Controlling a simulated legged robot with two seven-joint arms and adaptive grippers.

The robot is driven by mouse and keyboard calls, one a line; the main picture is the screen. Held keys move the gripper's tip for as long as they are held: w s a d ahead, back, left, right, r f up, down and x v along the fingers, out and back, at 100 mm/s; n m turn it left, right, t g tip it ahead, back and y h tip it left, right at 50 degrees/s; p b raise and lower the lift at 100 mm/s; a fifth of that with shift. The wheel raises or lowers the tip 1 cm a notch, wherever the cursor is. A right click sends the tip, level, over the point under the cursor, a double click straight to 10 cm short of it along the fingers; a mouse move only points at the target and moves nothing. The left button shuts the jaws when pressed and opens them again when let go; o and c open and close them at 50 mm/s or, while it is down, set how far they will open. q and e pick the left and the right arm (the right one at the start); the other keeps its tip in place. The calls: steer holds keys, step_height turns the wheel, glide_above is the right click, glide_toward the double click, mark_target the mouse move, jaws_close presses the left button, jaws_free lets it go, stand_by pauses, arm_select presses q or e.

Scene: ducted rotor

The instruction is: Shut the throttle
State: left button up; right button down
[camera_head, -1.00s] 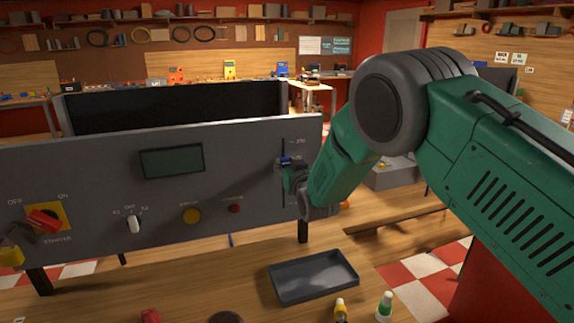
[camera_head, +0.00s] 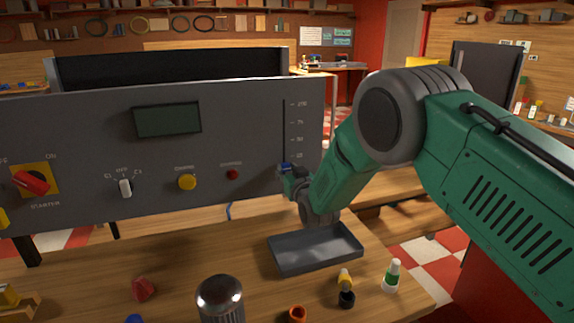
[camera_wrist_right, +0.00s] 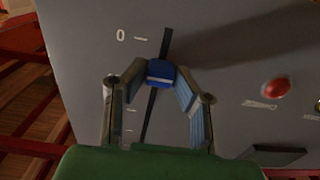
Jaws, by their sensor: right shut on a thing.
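The throttle is a blue slider knob (camera_head: 286,167) in a dark vertical slot on the right of the grey panel. In the head view it sits just below the 25 mark, near the slot's lower part. In the right wrist view the knob (camera_wrist_right: 161,72) lies between the fingertips, a little short of the 0 mark (camera_wrist_right: 121,36). My right gripper (camera_head: 288,174) is shut on the knob; its fingers (camera_wrist_right: 160,80) flank it in the wrist view. The slot's lower end is hidden by the gripper in the head view. My left gripper is out of view.
The panel (camera_head: 80,110) also carries a red starter switch (camera_head: 32,182), a white selector (camera_head: 125,188), a yellow button (camera_head: 187,182) and a red button (camera_head: 232,174). An empty dark tray (camera_head: 315,248) lies on the bench below. Several small items stand around it.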

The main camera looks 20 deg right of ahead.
arm_select(q)
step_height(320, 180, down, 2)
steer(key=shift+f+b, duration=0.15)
steer(key=shift+b, duration=0.5)
arm_select(e)
step_height(320, 180, down, 3)
steer(key=shift+s+f, duration=0.1)
steer(key=shift+a, duration=0.1)
steer(key=c, duration=1.3)
jaws_free()
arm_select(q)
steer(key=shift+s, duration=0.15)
arm_select(e)
steer(key=s, duration=1.1)
steer(key=shift+s+d, duration=0.25)
steer(key=shift+s, duration=0.15)
